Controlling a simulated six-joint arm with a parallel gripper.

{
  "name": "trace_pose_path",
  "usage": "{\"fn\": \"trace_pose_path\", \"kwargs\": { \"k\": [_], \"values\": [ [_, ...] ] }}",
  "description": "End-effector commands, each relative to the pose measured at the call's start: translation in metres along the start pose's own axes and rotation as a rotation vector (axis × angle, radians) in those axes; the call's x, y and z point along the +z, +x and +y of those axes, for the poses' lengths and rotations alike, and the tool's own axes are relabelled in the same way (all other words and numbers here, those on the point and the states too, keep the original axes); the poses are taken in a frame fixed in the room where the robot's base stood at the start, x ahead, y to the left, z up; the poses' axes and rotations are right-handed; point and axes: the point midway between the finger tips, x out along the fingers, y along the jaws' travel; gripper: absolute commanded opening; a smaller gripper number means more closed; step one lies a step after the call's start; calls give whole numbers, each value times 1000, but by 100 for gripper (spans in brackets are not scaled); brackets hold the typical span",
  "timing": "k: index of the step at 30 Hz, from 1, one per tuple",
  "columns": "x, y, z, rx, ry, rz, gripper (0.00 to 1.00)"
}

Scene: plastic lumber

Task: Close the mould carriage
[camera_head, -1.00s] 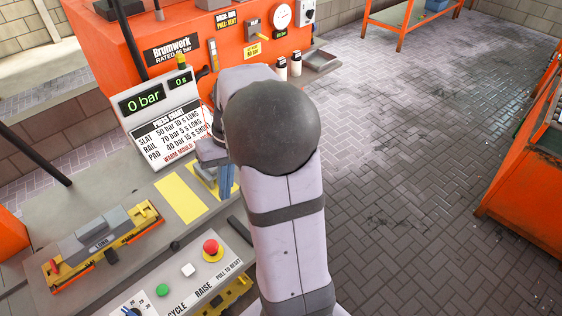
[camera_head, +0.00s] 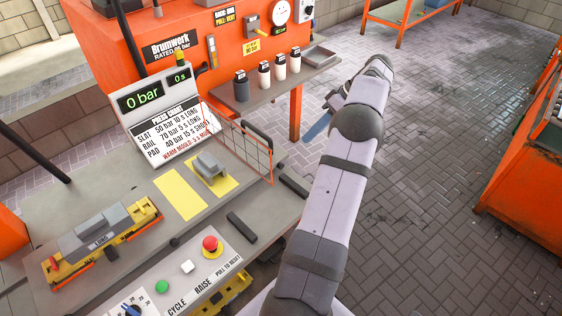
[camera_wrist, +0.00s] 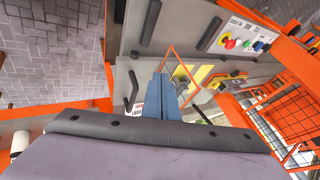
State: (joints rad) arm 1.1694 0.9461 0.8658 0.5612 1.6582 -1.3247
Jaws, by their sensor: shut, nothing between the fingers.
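A long mould marked LONG (camera_head: 100,238), with a grey top on a yellow base, lies at the left of the bench. A smaller grey block (camera_head: 208,165) sits on a yellow plate further right. No part is labelled as the carriage, so I cannot tell which one it is. My gripper (camera_head: 318,126) has blue fingers and is out past the bench's right end, above the floor and apart from both pieces. In the wrist view its fingers (camera_wrist: 158,98) are shut together with nothing between them.
An orange-framed wire guard (camera_head: 240,150) with a black handle stands on the bench beside the grey block. The control panel (camera_head: 190,280) is at the front. Several small canisters (camera_head: 265,76) stand on a shelf of the orange press. Open brick floor lies to the right.

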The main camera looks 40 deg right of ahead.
Motion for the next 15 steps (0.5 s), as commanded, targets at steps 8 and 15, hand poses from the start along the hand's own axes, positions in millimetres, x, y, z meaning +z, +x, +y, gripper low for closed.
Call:
{"fn": "trace_pose_path", "kwargs": {
  "k": [8, 15],
  "values": [
    [-1, 6, -1, -1, -2, 0, 0],
    [-2, 32, -2, -4, -1, -2, 0]
  ]
}}
